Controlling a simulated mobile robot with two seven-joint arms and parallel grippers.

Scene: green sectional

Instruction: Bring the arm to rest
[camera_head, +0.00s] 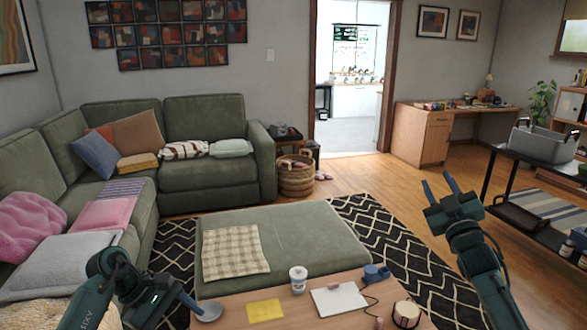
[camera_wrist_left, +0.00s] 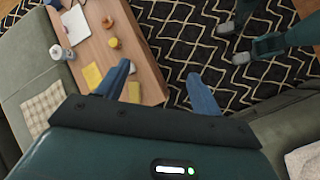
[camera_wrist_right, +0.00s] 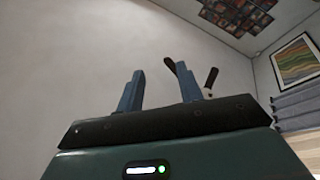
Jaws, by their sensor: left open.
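My right gripper (camera_head: 439,186) is raised above the rug, to the right of the low wooden table. Its two blue fingers point up and stand apart, with nothing between them. In the right wrist view my right gripper (camera_wrist_right: 159,80) faces the bare wall and ceiling. My left gripper (camera_head: 190,303) is low at the bottom left, by the table's left end. In the left wrist view the fingers of my left gripper (camera_wrist_left: 160,82) are wide apart and empty, with the rug and the table's end beyond them.
A green sectional (camera_head: 203,176) is at left, a dark cart (camera_head: 515,218) at right.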

